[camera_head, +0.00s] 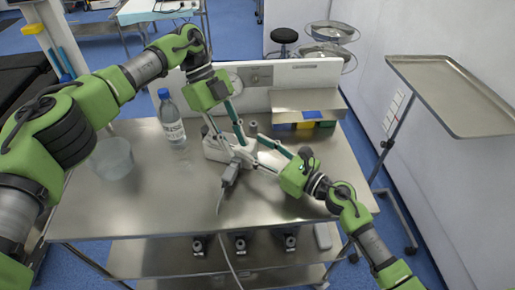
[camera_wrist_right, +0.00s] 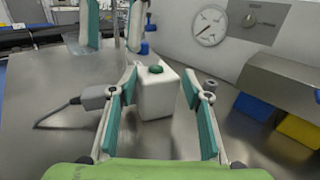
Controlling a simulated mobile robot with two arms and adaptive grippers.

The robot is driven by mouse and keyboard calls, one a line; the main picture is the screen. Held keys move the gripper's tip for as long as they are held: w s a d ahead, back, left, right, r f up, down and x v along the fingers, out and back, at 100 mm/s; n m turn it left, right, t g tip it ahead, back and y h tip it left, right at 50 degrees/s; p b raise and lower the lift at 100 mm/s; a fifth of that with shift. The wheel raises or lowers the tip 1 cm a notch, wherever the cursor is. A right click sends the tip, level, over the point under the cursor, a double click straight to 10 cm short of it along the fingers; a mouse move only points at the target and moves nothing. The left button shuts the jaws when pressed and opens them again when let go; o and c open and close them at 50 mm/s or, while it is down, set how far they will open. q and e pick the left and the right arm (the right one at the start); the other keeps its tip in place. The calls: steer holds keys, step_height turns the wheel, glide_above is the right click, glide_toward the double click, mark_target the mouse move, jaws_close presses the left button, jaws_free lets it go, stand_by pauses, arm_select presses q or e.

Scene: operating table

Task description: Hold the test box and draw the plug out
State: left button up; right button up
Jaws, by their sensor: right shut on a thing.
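The white test box (camera_head: 214,150) stands on the steel table. In the right wrist view the test box (camera_wrist_right: 158,98) has a green round part on top. My right gripper (camera_head: 254,149) comes from the right and is shut on the box, one finger on each side; its fingers also show in the wrist view (camera_wrist_right: 160,85). The grey plug (camera_head: 230,174) sits at the box's near side, its cable running forward; it also shows in the wrist view (camera_wrist_right: 95,98), partly behind a finger. My left gripper (camera_head: 223,125) is above the box, fingers apart and pointing down.
A water bottle (camera_head: 171,118) and a clear container (camera_head: 112,158) stand on the left of the table. A white panel with a gauge (camera_head: 236,84) stands behind. Coloured bins (camera_head: 305,125) sit under a steel shelf at the back right.

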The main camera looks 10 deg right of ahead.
mark_target(227, 176)
arm_select(q)
steer(key=o, duration=0.4)
steer(key=shift+c, duration=0.2)
steer(key=shift+s+a+r+m+y, duration=0.15)
steer(key=shift+s+m+y, duration=0.3)
steer(key=shift+m, duration=0.45)
steer(key=s+a+r+m+t+y, duration=0.2)
steer(key=s+r+m+t+y, duration=0.15)
steer(key=m, duration=0.85)
steer(key=shift+m+t, duration=0.3)
steer(key=shift+t, duration=0.05)
steer(key=f, duration=1.2)
steer(key=shift+w+a+f, duration=0.1)
steer(key=shift+w+f, duration=0.05)
steer(key=shift+w, duration=0.05)
jaws_close()
